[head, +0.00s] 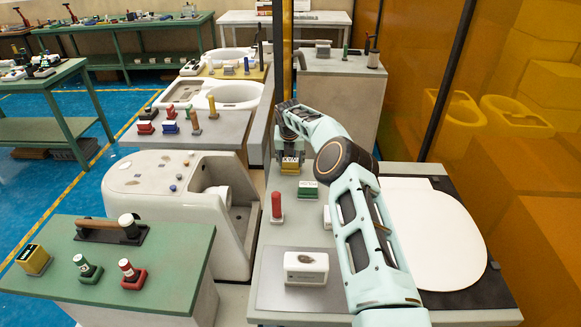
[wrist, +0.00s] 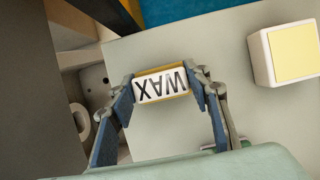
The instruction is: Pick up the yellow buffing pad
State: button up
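A yellow block with a white label (head: 290,163) is on the grey bench, just below my gripper (head: 288,142) in the head view. I take it to be the yellow buffing pad. In the wrist view, a block with a white top reading WAX upside down and yellow edges (wrist: 161,85) lies between the two fingers of my gripper (wrist: 160,80). A finger is close along each side of it. Whether both fingers press on it is not clear. The block's lower part is hidden.
A pale block with a yellow top (wrist: 290,52) is at the right in the wrist view. A green block (head: 308,188), a red bottle (head: 277,205) and a white block (head: 306,267) stand nearer on the bench. A toilet (head: 175,185) is to the left.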

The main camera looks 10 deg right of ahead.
aim_at(290, 159)
jog(key=c, duration=0.5)
jog(key=shift+r, duration=0.15)
jog(key=shift+r, duration=0.25)
notch_tip(290, 159, up, 2)
jog(key=shift+r+b, duration=0.25)
jog(key=shift+b, duration=0.4)
jog(key=s+r+b, duration=0.1)
jog(key=s+r, duration=0.2)
jog(key=s, duration=0.1)
jog(key=s+r+b, duration=0.1)
jog(key=s+r, duration=0.2)
jog(key=s, duration=0.2)
jog(key=s+r+b, duration=0.1)
jog(key=s+r, duration=0.2)
jog(key=s, duration=0.2)
jog(key=shift+d+r, duration=0.3)
jog(key=shift+r, duration=0.05)
